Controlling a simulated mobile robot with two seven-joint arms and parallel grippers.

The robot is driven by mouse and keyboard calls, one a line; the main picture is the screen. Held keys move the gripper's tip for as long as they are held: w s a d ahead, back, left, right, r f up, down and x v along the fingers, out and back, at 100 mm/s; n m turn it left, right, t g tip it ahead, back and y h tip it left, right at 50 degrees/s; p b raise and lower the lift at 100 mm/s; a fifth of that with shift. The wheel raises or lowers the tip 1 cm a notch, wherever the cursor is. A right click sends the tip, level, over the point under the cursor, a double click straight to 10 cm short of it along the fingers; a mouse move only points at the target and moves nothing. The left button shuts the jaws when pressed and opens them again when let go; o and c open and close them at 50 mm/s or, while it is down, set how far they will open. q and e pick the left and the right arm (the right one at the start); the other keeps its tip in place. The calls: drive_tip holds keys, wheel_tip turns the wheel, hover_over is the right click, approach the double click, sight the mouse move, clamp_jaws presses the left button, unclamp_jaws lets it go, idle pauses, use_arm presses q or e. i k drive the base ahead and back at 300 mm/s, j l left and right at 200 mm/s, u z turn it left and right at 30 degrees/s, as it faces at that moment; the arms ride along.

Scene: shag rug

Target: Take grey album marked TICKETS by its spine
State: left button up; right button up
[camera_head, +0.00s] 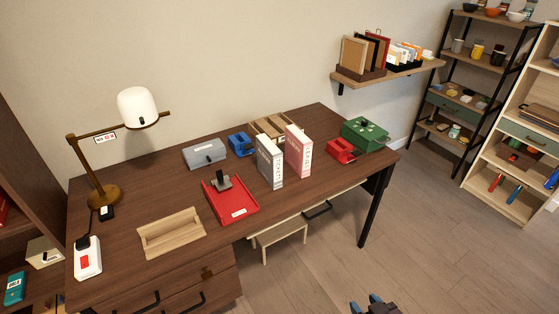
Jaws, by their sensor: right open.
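The grey album (269,163) stands upright on the brown desk (130,190), with its pale spine turned toward the front. Lettering runs down the spine, but it is too small to read surely. A similar pink album (298,152) stands upright just to its right, with a small gap between them. My right gripper (374,303) shows only at the bottom edge, below and to the right of the desk. It is open and well apart from both albums. My left gripper is not in view.
A red tray (231,209) with a dark grey object lies left of the grey album. A red device (341,151) and a green box (365,135) stand to the right. A wooden tray (171,234) and a lamp (139,108) are at the left. Open floor lies before the desk.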

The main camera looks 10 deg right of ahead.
sight(270, 158)
drive_tip(key=i+l, duration=0.1)
drive_tip(key=l, duration=1.65)
drive_tip(key=i+l, duration=0.25)
drive_tip(key=i, duration=0.15)
